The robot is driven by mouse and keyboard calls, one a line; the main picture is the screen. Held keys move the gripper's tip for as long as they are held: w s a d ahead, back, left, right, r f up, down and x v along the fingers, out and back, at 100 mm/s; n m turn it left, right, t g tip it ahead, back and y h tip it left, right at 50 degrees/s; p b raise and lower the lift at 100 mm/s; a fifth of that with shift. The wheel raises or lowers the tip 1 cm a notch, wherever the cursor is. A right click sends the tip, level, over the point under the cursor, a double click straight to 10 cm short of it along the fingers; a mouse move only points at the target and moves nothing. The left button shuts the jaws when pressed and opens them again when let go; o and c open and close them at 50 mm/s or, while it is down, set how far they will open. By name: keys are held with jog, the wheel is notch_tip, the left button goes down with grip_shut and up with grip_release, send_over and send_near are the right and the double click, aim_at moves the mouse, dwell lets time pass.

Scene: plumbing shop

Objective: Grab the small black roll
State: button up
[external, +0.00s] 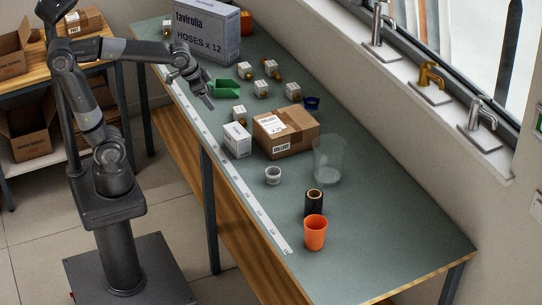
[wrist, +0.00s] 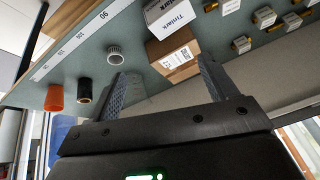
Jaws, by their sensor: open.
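The small black roll (external: 314,204) stands upright on the green-grey table top, just behind an orange cup (external: 315,233) in the external view. In the wrist view the black roll (wrist: 85,91) shows at the left, beside the orange cup (wrist: 54,98). My gripper (external: 190,88) is open and empty above the table's far left part, well away from the roll. Its two fingers are spread in the wrist view (wrist: 164,72), with the roll outside them to the left.
A clear glass (external: 328,158) stands behind the roll. A white roll (external: 273,175), a small white box (external: 237,140) and a cardboard box (external: 285,132) stand between gripper and roll. A large hose box (external: 207,32) is at the back. The front right table top is clear.

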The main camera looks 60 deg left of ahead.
jog(key=w+d+f+m, duration=0.1)
jog(key=w+d+m, duration=0.1)
jog(key=w+d, duration=0.65)
jog(key=m+g+h, duration=0.2)
jog(key=m+h, duration=0.2)
jog(key=m, duration=0.1)
send_near(316, 203)
notch_tip(316, 203, down, 2)
jog(key=w+a, duration=0.1)
jog(key=a, duration=0.1)
jog(key=x, duration=1)
jog(key=shift+w+a+f, duration=0.15)
jog(key=shift+f, duration=0.2)
jog(key=c, duration=1.1)
jog(key=shift+r, duration=0.1)
jog(key=shift+c, duration=0.2)
